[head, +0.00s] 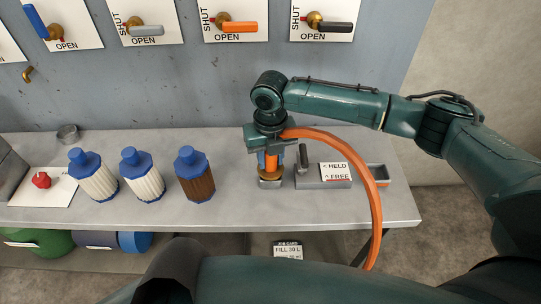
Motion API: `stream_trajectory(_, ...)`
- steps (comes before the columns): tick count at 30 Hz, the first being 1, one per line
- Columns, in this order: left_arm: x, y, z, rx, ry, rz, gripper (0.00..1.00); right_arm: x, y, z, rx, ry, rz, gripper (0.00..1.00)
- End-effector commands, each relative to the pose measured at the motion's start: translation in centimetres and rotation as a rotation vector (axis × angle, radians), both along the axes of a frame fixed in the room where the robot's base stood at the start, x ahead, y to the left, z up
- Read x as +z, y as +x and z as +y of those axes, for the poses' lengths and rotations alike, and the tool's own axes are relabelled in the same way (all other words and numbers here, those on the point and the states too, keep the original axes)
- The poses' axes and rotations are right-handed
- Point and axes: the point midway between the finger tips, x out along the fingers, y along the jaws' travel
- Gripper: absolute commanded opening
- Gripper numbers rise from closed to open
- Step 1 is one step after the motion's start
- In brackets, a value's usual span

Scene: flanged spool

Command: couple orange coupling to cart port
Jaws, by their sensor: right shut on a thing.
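My right gripper (270,146) points down over the bench and is shut on the orange coupling (272,162), which is upright. An orange hose (358,165) arcs from the coupling to the right and down past the bench's front edge. A round metal fitting (270,183), which looks like the cart port, stands directly under the coupling on the bench. The coupling's lower end is at the fitting's top; I cannot tell whether it is seated or just above. My gripper hides the coupling's top. My left gripper is not in view.
Right of the fitting is a grey block with an upright lever (303,156) and a HELD/FREE label (335,171). Two white filters (98,182) and a brown one (195,180) stand left. Wall valves, including an orange handle (240,28), are behind. The bench (235,215) is bare in front.

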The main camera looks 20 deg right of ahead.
Motion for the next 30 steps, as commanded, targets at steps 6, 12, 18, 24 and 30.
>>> stream_trajectory(6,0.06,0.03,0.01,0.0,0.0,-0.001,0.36,-0.21,0.06,0.04,0.0,0.001,-0.001,0.07)
stream_trajectory(12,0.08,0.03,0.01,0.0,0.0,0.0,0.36,-0.51,0.05,0.04,0.0,0.001,-0.001,0.07)
stream_trajectory(18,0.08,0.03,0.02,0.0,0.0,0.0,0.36,-0.8,0.04,0.05,0.0,0.001,-0.002,0.07)
stream_trajectory(24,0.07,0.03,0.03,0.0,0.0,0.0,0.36,-0.87,0.05,0.05,0.0,0.001,-0.002,0.07)
stream_trajectory(30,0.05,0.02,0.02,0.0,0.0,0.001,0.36,-0.87,0.05,0.05,0.0,0.001,-0.002,0.38)
